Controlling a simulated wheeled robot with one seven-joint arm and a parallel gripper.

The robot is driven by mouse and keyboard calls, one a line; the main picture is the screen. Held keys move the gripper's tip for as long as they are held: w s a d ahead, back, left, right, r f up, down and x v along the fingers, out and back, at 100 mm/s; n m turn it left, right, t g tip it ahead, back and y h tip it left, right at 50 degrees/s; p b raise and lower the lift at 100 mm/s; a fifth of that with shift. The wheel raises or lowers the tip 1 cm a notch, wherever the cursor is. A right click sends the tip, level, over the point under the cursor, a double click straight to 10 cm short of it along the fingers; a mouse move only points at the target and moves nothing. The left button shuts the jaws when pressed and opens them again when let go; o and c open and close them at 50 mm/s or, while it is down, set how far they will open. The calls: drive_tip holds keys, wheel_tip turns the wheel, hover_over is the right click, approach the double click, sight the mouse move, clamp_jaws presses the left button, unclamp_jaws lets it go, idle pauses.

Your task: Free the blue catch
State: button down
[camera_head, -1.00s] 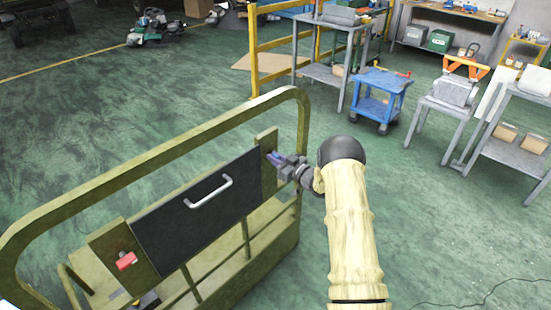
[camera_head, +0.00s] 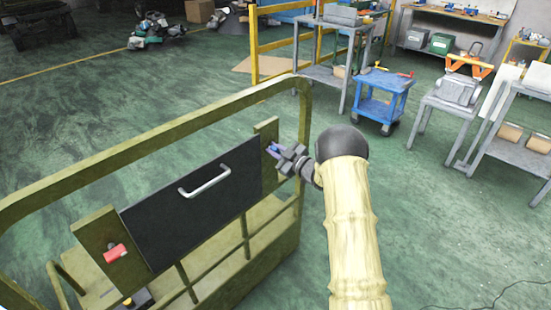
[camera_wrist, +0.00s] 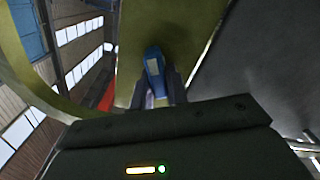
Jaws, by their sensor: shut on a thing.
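The blue catch (camera_head: 272,149) sits on the olive post at the right end of a dark panel (camera_head: 190,205). My gripper (camera_head: 277,151) reaches it from the right, its fingers closed around the catch. In the wrist view the blue catch (camera_wrist: 154,66) shows between the two fingertips (camera_wrist: 156,85), against the olive post. The fingers partly hide its lower end. I cannot tell whether the catch is turned or released.
A red catch (camera_head: 116,253) is on the post at the panel's left end. A silver handle (camera_head: 205,182) is on the panel. An olive rail (camera_head: 150,150) arches over it. A blue cart (camera_head: 381,95) stands behind on open green floor.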

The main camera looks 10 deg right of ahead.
drive_tip(key=n+b, duration=0.2)
drive_tip(key=f+n+b, duration=0.1)
drive_tip(key=b, duration=0.2)
drive_tip(key=shift+s+a+f+n, duration=0.1)
drive_tip(key=shift+a+n, duration=0.05)
drive_tip(key=shift+n, duration=0.25)
drive_tip(key=n+b, duration=0.4)
drive_tip(key=b, duration=0.2)
drive_tip(key=n+b, duration=0.4)
drive_tip(key=b, duration=0.2)
drive_tip(key=shift+s+a+f, duration=0.1)
drive_tip(key=shift+f, duration=0.1)
drive_tip(key=shift+n, duration=0.3)
drive_tip(key=c, duration=1.4)
unclamp_jaws()
drive_tip(key=shift+r, duration=0.15)
drive_tip(key=shift+s, duration=0.1)
